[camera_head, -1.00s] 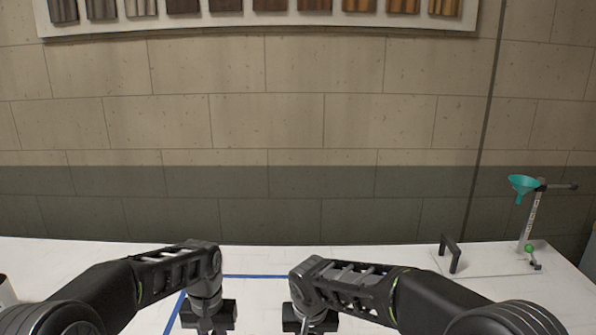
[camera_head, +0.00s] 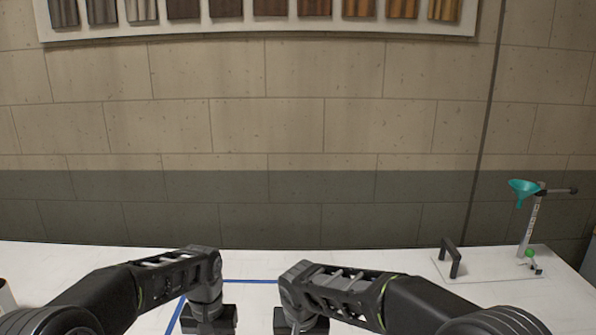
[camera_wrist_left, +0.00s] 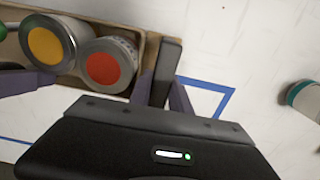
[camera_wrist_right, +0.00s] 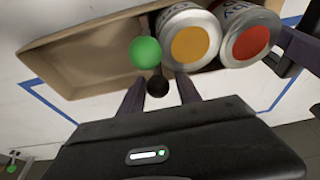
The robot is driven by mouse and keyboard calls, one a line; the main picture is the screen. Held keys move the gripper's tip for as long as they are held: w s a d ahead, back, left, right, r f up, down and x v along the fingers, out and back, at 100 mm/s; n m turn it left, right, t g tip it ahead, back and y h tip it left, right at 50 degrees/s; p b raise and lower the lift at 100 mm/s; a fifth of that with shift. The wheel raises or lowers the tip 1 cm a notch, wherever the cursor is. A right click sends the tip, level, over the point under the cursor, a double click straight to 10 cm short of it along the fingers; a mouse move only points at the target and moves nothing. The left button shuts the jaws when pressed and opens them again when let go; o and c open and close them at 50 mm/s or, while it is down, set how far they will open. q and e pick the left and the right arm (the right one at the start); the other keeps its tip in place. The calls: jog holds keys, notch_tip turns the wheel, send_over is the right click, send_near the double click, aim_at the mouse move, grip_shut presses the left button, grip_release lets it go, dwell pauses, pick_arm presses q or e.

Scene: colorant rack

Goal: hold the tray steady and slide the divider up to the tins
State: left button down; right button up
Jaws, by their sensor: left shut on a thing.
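The brown tray (camera_wrist_right: 85,62) holds a tin with a yellow top (camera_wrist_right: 190,44) and one with a red top (camera_wrist_right: 250,42), side by side. They also show in the left wrist view, yellow (camera_wrist_left: 46,46) and red (camera_wrist_left: 103,68). The divider's green knob (camera_wrist_right: 145,52) is left of the yellow tin; a black knob (camera_wrist_right: 158,86) is below it. My right gripper (camera_wrist_right: 160,90) has its fingers apart on either side of the black knob. My left gripper (camera_wrist_left: 162,88) is shut on the tray's dark end handle (camera_wrist_left: 170,62). The head view hides the tray.
Blue tape (camera_head: 250,281) marks the white table. A stand with a teal funnel (camera_head: 523,188) and a plate with a black handle (camera_head: 450,258) are at the right. A teal-banded white container (camera_wrist_left: 304,96) stands beyond the tray's end. The tray's left part is empty.

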jog(key=shift+o, duration=0.8)
jog(key=shift+s, duration=0.1)
jog(key=v, duration=1.2)
jog(key=shift+d, duration=0.1)
pick_arm(q)
jog(key=c, duration=1.1)
grip_release()
jog(key=shift+r, duration=0.1)
notch_tip(320, 180, up, 12)
jog(key=shift+f, duration=0.1)
